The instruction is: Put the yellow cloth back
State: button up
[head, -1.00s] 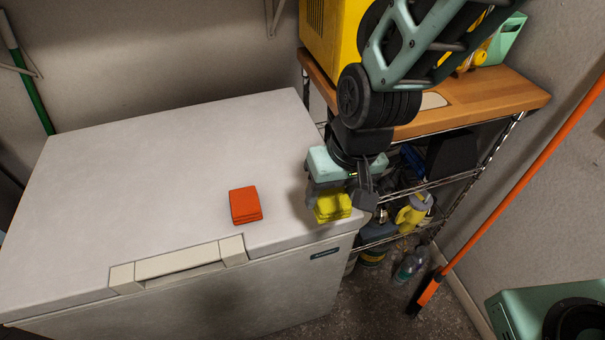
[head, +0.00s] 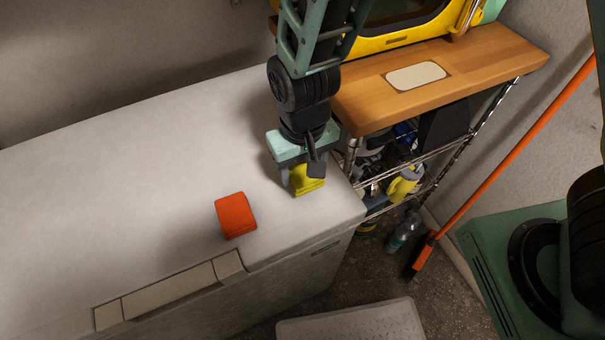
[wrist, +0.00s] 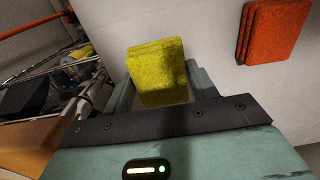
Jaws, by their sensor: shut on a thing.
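The yellow cloth (head: 308,180) is a folded block held between the fingers of my gripper (head: 300,172), over the right end of the white chest's lid near its front edge. I cannot tell if the cloth touches the lid. In the wrist view the cloth (wrist: 158,72) sits between the two fingers of my gripper (wrist: 160,90), with its far part sticking out beyond them. The gripper is shut on it. Part of the cloth is hidden behind the gripper in the head view.
A folded orange cloth (head: 236,215) lies on the chest lid (head: 120,190), left of my gripper. A wooden counter (head: 450,65) with a pale patch (head: 416,76) tops a wire shelf at the right. An orange-handled broom (head: 500,175) leans beyond it. Much of the lid is bare.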

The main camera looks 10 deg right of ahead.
aim_at(303, 178)
notch_tip(303, 178, down, 4)
jog(key=shift+r, duration=0.2)
jog(key=o, duration=0.9)
notch_tip(303, 178, up, 12)
jog(key=shift+r, duration=0.1)
jog(key=s+d+r+n, duration=0.1)
jog(key=s+d+r, duration=0.1)
jog(key=s, duration=0.1)
jog(key=s+d+r+n, duration=0.2)
jog(key=s+d+r, duration=0.1)
jog(key=s, duration=0.1)
jog(key=s+d+r+n, duration=0.1)
jog(key=s+d+r, duration=0.1)
jog(key=s+d, duration=0.1)
jog(key=shift+s+d+r+n+y, duration=0.1)
jog(key=shift+s+r+n+y, duration=0.25)
jog(key=shift+s, duration=0.25)
